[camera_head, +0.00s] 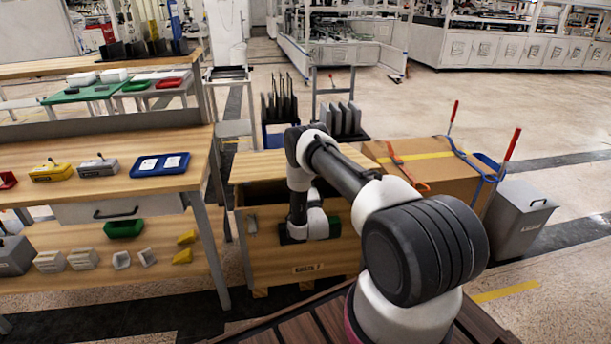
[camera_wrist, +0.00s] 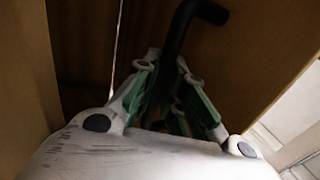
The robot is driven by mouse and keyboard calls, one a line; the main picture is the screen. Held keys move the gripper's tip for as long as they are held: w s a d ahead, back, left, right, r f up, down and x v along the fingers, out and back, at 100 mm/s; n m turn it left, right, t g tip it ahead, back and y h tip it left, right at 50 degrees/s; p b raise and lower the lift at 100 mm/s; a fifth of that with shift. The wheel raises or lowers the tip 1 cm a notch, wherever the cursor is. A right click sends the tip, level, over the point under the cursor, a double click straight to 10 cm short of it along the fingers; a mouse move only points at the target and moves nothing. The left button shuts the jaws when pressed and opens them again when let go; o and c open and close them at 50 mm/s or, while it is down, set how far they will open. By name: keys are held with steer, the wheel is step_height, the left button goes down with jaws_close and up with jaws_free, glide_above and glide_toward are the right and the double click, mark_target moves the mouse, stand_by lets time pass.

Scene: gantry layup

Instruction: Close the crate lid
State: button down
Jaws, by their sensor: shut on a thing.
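The wooden crate (camera_head: 310,269) stands on the floor at the middle of the head view, right of the workbench. Its lid (camera_head: 258,166) shows as a light wooden panel along the crate's back edge, above a dark gap, so the crate is not covered. The lid's exact angle is hard to tell. In the wrist view, my gripper (camera_wrist: 168,75) has its green-sided fingers shut on a black curved handle (camera_wrist: 204,11) beside a wooden panel (camera_wrist: 262,45). In the head view my arm reaches down at the crate's front and hides much of the gripper and handle.
A workbench (camera_head: 105,190) with blue and green trays stands close on the left. A strapped cardboard box (camera_head: 430,172) and a grey bin (camera_head: 518,217) stand to the right. A rack of dark panels (camera_head: 340,118) is behind the crate. Open floor lies further back.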

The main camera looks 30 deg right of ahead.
stand_by(0.3)
steer(key=c, duration=1.5)
jaws_free()
steer(key=v, duration=1.2)
steer(key=shift+f, duration=0.1)
steer(key=shift+s, duration=0.1)
